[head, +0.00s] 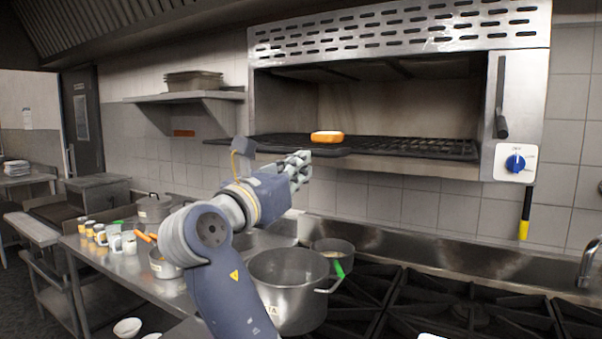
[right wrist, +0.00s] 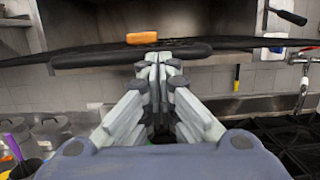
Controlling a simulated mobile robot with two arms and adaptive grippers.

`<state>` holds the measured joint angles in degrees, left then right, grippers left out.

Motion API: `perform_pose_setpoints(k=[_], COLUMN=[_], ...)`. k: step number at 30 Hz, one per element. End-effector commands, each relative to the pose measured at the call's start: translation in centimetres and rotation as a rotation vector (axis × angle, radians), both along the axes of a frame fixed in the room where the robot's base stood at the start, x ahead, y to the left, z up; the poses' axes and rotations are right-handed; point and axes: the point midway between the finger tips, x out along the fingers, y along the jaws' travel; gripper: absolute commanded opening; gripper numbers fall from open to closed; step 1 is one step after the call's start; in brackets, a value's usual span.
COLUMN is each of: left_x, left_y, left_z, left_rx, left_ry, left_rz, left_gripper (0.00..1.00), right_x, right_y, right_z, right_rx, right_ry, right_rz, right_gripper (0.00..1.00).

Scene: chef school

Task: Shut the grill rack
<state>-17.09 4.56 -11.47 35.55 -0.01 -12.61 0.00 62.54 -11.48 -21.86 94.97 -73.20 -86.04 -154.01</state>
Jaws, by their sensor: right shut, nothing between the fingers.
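The dark grill rack (head: 430,148) sits in the open steel grill on the wall. Its front part juts out toward me at the left, and it also shows in the right wrist view as a dark plate with a thick rounded front bar (right wrist: 90,60). An orange piece of food with a pale top (head: 327,137) lies on the rack. My right gripper (head: 303,160) is shut and empty in front of the rack. In the right wrist view its fingertips (right wrist: 164,60) overlap the front bar; I cannot tell whether they touch it. My left gripper is out of view.
A large steel pot (head: 285,285) stands below my right arm, with a smaller pot (head: 333,250) beside it. Black stove burners (head: 470,310) fill the lower right. A blue knob (head: 515,163) and a dark lever (head: 501,100) are on the grill's right side.

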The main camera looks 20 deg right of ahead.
Motion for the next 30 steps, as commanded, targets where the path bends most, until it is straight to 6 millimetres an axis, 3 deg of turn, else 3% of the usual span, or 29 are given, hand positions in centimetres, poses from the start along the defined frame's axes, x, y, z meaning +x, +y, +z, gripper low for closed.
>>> perform_pose_setpoints(k=[17,23,30], left_x=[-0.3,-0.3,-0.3], left_y=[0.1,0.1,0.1], left_z=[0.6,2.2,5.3], left_rx=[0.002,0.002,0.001], left_ry=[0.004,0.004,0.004], left_rz=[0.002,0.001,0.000], left_gripper=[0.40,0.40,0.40], right_x=[0.5,2.6,6.4], right_y=[-0.8,-3.5,-8.6], right_z=[0.2,0.5,0.7], right_rx=[-0.001,-0.002,-0.003], right_ry=[0.001,0.003,0.004], right_rz=[-0.002,-0.005,-0.006], right_gripper=[0.00,0.00,0.00])
